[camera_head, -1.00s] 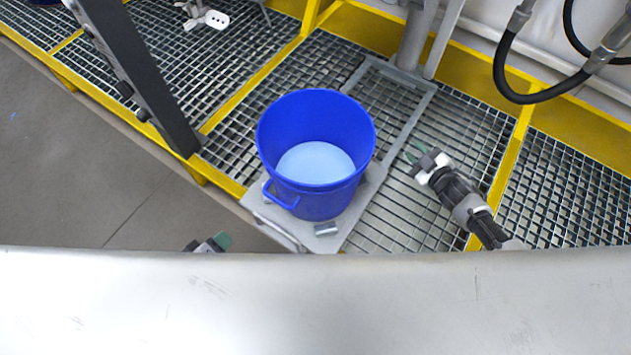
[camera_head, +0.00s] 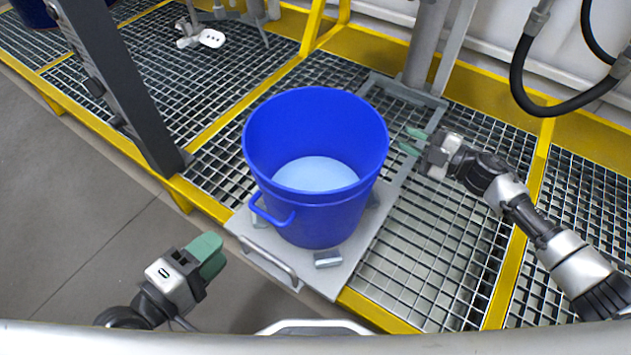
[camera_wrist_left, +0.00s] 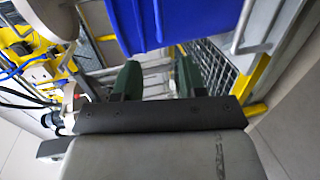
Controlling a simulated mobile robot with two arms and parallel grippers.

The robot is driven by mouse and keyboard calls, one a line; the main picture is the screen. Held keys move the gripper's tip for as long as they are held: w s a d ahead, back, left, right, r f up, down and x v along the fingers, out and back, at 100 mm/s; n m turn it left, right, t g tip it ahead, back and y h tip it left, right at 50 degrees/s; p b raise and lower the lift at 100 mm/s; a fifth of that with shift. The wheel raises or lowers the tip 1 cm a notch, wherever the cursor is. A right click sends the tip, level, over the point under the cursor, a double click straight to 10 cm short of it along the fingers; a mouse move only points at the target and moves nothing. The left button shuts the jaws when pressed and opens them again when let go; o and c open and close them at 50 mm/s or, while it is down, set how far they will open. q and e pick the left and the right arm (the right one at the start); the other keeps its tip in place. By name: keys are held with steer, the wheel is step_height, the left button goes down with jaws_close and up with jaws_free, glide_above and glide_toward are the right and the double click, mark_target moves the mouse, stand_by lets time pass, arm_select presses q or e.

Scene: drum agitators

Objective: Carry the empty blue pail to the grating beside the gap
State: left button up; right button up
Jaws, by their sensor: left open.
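The blue pail (camera_head: 318,215) stands upright on a grey metal plate (camera_head: 330,285) with a front handle bar. A pale blue round area shows inside at the bottom; I cannot tell whether it is the floor of the pail or contents. A side handle faces front left. My left gripper (camera_head: 212,252) is open and empty, left of and in front of the plate, apart from the pail. The left wrist view shows its green fingertips spread, with the pail (camera_wrist_left: 160,18) beyond. My right gripper (camera_head: 411,140) is right of the pail near its rim, its green fingers apart.
Grating (camera_head: 430,255) with yellow frame beams lies right of and behind the pail. A dark post (camera_head: 115,85) stands at left. A grey column (camera_head: 425,45) rises behind, and a black hose (camera_head: 560,105) hangs at right. Bare floor (camera_head: 70,220) lies at left.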

mark_target(256, 210)
arm_select(q)
steer(key=shift+w, duration=0.1)
arm_select(e)
steer(key=shift+w, duration=0.1)
arm_select(q)
steer(key=x, duration=1)
steer(key=shift+w+d+f, duration=0.15)
steer(key=shift+w+d, duration=0.05)
steer(key=shift+w, duration=0.05)
arm_select(e)
steer(key=x, duration=1)
steer(key=shift+w+a, duration=0.2)
steer(key=shift+a, duration=0.15)
arm_select(q)
steer(key=c, duration=0.4)
arm_select(e)
steer(key=c, duration=0.4)
arm_select(q)
jaws_close()
arm_select(e)
jaws_close()
steer(key=shift+r, duration=0.25)
